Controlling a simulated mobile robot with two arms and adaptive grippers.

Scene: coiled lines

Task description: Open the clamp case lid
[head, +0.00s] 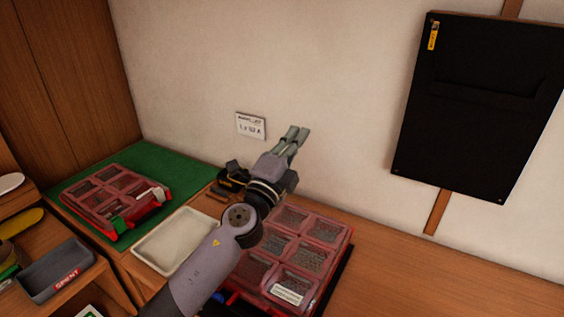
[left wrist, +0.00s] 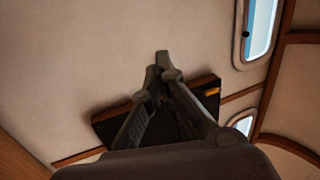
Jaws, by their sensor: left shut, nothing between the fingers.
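A red case with a clear divided lid (head: 294,248) lies on the wooden bench, partly hidden behind my left arm; its lid looks shut. A second red case (head: 116,200) with a clear divided lid and a green latch lies on the green mat at the left, also looking shut. I cannot tell which is the clamp case. My left gripper (head: 297,134) is shut and empty, raised above the bench in front of the wall, apart from both cases. Its fingers also show in the left wrist view (left wrist: 160,68). My right gripper is not in view.
A pale empty tray (head: 174,241) sits between the cases. A grey bin marked SPENT (head: 57,271) is at lower left. A black panel (head: 478,104) hangs on the wall, and a small white card (head: 251,126) is behind the gripper. The bench at right (head: 440,275) is clear.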

